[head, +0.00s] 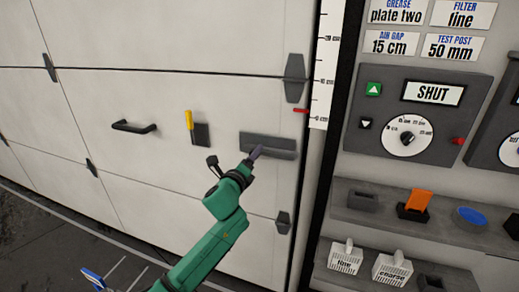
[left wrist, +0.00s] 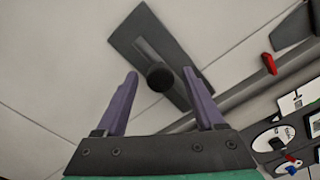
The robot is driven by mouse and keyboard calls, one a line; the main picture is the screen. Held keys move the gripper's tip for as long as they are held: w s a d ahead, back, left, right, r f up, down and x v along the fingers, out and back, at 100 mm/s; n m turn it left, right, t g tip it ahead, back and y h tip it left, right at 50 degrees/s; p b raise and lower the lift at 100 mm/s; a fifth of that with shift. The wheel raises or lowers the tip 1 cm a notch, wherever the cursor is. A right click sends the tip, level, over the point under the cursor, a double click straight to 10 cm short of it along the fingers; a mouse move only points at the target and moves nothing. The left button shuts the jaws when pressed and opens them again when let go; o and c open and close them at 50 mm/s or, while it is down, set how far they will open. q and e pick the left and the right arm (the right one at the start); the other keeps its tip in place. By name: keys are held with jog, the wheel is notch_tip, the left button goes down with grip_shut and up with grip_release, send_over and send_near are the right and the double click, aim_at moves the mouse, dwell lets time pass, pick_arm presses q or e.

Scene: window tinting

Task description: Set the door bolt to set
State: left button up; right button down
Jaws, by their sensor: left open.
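The door bolt's dark grey plate (head: 281,146) is on the right part of the white panelled door (head: 150,95). In the left wrist view the bolt plate (left wrist: 135,35) runs diagonally, with a bar along it and a round black knob (left wrist: 160,77). My left gripper (head: 254,153) is at the plate's left half in the head view and hides the knob there. In the left wrist view its purple fingers (left wrist: 160,73) are open, one on each side of the knob. I cannot tell whether they touch it. My right gripper is not in view.
A black handle (head: 133,127) and a yellow lever (head: 188,120) are on the door to the left. A ruler strip with a red pointer (head: 302,110) is at the right. Beyond it are a control panel (head: 418,112) reading SHUT and shelves (head: 400,215) with tools.

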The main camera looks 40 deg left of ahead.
pick_arm(q)
jog(key=x, duration=0.5)
jog(key=shift+s, duration=0.1)
grip_shut()
dwell(1.2)
